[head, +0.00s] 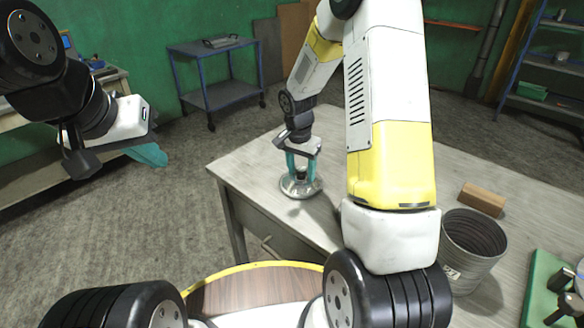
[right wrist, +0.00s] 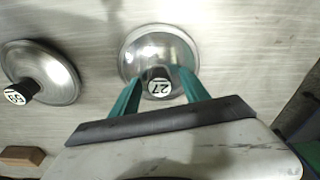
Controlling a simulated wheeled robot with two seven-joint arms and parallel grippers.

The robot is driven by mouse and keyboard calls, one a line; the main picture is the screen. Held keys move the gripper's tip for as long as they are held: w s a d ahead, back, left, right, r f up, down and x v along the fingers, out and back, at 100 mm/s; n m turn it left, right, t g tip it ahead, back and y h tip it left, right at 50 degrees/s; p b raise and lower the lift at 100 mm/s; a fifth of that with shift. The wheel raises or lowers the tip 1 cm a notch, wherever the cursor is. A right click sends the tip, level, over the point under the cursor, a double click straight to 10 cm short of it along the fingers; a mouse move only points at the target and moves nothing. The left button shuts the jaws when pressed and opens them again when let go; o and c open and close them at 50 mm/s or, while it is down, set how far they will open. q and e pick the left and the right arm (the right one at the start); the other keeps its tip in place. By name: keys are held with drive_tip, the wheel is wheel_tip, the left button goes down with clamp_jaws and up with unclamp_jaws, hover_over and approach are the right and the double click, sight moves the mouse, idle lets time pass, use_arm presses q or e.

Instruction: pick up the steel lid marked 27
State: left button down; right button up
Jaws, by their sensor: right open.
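The steel lid marked 27 (right wrist: 146,44) is a round shiny lid with a dark knob, its white top reading 27. In the head view the lid (head: 299,189) lies on the worktable near its left corner. My right gripper (right wrist: 158,85) is open, its teal fingers on either side of the knob. Whether they touch it I cannot tell. In the head view the right gripper (head: 301,170) points down over the lid. My left gripper (head: 148,154) is at the far left, away from the table, with its jaw opening not clear.
A second steel lid (right wrist: 50,68), with a number like 59, lies beside the first; my arm hides it in the head view. The table (head: 250,160) also holds a wooden block (head: 482,199), a grey can (head: 472,245) and a green board (head: 540,290) at right.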

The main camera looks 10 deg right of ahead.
clamp_jaws()
